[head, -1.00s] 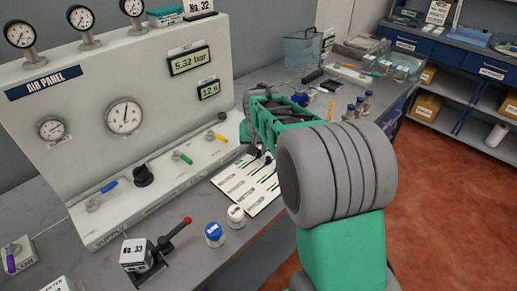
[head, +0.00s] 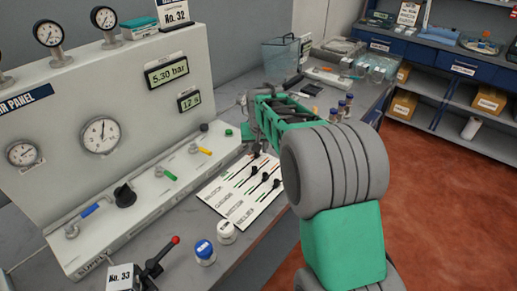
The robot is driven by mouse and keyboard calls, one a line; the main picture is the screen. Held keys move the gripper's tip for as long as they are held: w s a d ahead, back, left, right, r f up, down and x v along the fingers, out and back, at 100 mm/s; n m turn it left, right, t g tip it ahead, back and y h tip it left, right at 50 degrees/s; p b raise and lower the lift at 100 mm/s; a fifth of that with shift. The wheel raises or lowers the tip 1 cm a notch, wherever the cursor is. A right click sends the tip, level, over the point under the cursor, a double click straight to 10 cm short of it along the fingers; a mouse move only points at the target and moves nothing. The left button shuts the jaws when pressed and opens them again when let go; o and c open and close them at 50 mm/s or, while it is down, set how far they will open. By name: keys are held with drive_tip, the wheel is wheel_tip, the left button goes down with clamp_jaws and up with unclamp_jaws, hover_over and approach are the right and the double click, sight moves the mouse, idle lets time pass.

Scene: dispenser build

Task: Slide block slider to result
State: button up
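A white slider plate (head: 240,191) lies on the bench in front of the air panel. It has several dark slots with black knobs and green marks. One black knob (head: 253,171) stands near the far end of its slot; others sit close by to the right. My gripper (head: 254,149) reaches over the plate's far right end, close to the farthest knob. Its green wrist and arm hide part of that end. Whether the fingers touch a knob is unclear.
The air panel (head: 60,120) stands at the left, with gauges and coloured valves along its ledge. A blue-capped jar (head: 204,254), a white-capped jar (head: 226,232) and a red-tipped lever (head: 160,257) stand in front.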

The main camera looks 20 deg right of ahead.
drive_tip(key=shift+o, duration=1.2)
drive_tip(key=v, duration=0.7)
drive_tip(key=shift+s+r+b, duration=0.25)
drive_tip(key=shift+r+b, duration=0.1)
drive_tip(key=shift+b, duration=0.1)
drive_tip(key=s+a+f+n, duration=0.1)
drive_tip(key=s+a+f, duration=0.2)
drive_tip(key=s, duration=0.9)
drive_tip(key=s+a+f+n+g+y, duration=0.1)
drive_tip(key=s+a, duration=0.4)
drive_tip(key=s, duration=0.7)
drive_tip(key=shift+s+f+n, duration=0.2)
drive_tip(key=shift+f+n, duration=0.3)
drive_tip(key=shift+f, duration=0.4)
